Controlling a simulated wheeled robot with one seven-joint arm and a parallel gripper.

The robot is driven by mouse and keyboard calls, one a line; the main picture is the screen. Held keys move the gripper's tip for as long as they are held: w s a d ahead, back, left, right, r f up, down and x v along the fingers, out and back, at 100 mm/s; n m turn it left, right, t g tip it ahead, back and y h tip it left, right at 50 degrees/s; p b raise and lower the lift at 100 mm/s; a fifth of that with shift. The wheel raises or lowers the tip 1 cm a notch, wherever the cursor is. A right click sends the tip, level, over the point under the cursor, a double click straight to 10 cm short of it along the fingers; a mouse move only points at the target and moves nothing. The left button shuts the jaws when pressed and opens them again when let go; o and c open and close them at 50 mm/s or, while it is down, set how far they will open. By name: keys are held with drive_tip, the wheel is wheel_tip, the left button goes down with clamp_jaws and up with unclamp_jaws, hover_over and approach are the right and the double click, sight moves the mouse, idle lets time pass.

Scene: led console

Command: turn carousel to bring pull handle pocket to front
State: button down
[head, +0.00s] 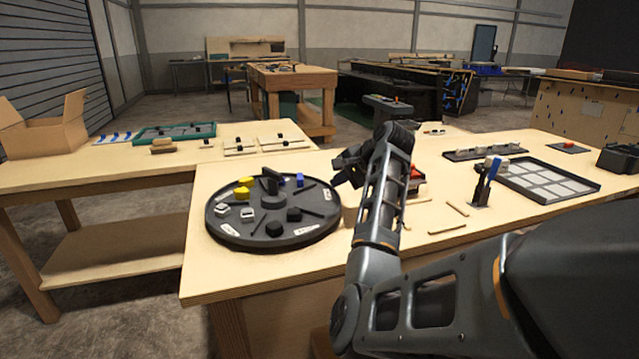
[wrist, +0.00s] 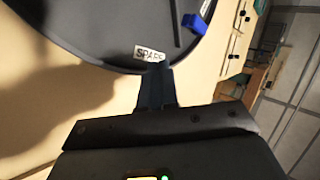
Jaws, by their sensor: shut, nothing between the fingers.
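A round dark carousel (head: 290,240) lies on the near table, with thin dividers, white labels on its rim and a dark central knob (head: 270,183). Its pockets hold yellow pieces (head: 242,192), light grey pieces (head: 247,212), dark pieces and a blue piece (head: 299,180). Which one is the pull handle pocket I cannot tell; most labels are too small to read. My gripper (head: 340,172) is at the carousel's right rim. In the wrist view, its shut fingers (wrist: 155,78) are at the rim beside a label reading "SPARE" (wrist: 150,54). Contact with the rim is unclear.
Right of my arm lie small wooden sticks (head: 449,228), an upright dark holder with a blue-topped item (head: 487,182) and a compartment tray (head: 548,181). A second table (head: 70,178) with a cardboard box (head: 42,128) stands left. The table strip before the carousel is clear.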

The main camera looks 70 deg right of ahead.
sight(313, 187)
drive_tip(key=x, duration=0.3)
drive_tip(key=shift+w+f, duration=0.2)
drive_tip(key=w, duration=0.1)
drive_tip(key=w+d, duration=0.1)
drive_tip(key=w, duration=0.1)
drive_tip(key=shift+d+f, duration=0.25)
drive_tip(key=shift+d, duration=0.05)
drive_tip(key=shift+w+d, duration=0.25)
drive_tip(key=shift+w, duration=0.35)
